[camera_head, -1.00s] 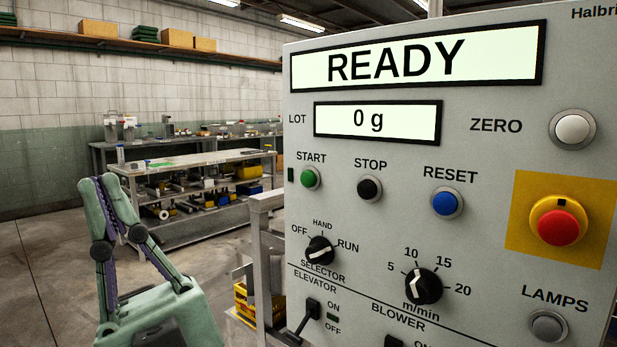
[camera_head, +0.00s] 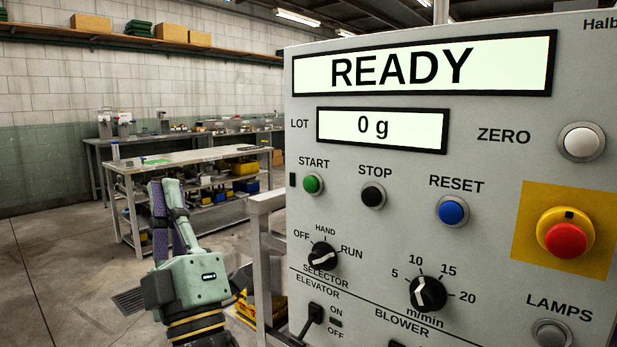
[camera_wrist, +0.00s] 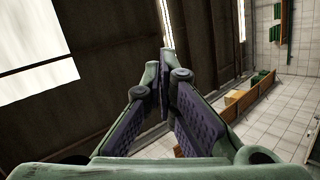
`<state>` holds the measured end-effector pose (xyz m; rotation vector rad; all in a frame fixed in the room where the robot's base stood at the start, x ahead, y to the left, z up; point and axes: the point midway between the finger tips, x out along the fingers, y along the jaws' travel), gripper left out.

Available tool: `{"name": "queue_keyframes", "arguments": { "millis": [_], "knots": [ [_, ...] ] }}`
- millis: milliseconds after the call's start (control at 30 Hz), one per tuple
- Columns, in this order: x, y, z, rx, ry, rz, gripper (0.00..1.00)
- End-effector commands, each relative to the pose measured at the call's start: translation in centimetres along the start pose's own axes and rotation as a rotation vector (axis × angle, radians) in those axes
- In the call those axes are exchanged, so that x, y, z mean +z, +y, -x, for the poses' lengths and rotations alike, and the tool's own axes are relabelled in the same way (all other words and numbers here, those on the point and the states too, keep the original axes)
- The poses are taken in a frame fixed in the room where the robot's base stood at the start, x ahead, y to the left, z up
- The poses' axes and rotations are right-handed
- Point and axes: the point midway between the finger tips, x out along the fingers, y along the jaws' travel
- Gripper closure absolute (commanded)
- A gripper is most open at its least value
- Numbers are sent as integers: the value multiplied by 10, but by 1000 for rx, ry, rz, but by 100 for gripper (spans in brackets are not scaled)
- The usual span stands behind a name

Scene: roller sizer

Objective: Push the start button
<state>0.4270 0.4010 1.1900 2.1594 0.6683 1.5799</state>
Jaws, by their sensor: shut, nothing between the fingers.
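The green start button (camera_head: 313,184) sits under the START label on the grey control panel (camera_head: 335,215), at the panel's left side. The panel's display (camera_head: 400,68) reads READY. The lot display (camera_head: 382,129) reads 0 g. My gripper (camera_head: 164,184) is to the left of the panel, apart from it, with its fingers pointing up. In the wrist view my gripper (camera_wrist: 166,70) has its fingertips together with nothing between them. The wrist view faces the ceiling and wall, and the button is not in it.
The black stop button (camera_head: 373,195) and blue reset button (camera_head: 452,211) are right of start. The selector knob (camera_head: 323,256) is below it. A red emergency button (camera_head: 566,239) is at the far right. A workbench (camera_head: 190,158) stands behind. Open floor lies left of my gripper.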

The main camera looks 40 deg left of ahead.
Motion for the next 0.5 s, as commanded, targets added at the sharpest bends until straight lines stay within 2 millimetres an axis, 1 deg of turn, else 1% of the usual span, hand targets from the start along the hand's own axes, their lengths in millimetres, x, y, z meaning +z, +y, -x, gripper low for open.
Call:
{"name": "queue_keyframes", "arguments": {
  "millis": [33, 67, 100, 200, 300, 333, 400, 500],
  "knots": [
    [25, -3, -10, -28, -96, 185, 100],
    [42, -6, -12, -47, -155, 299, 100],
    [62, -7, -13, -74, -229, 440, 100],
    [104, -4, -9, -141, -385, 729, 100],
    [130, 1, -3, -192, -489, 914, 100],
    [134, 3, -1, -204, -510, 949, 100],
    [141, 4, 2, -221, -539, 999, 100],
    [143, 5, 3, -226, -549, 1019, 100]
  ]
}}
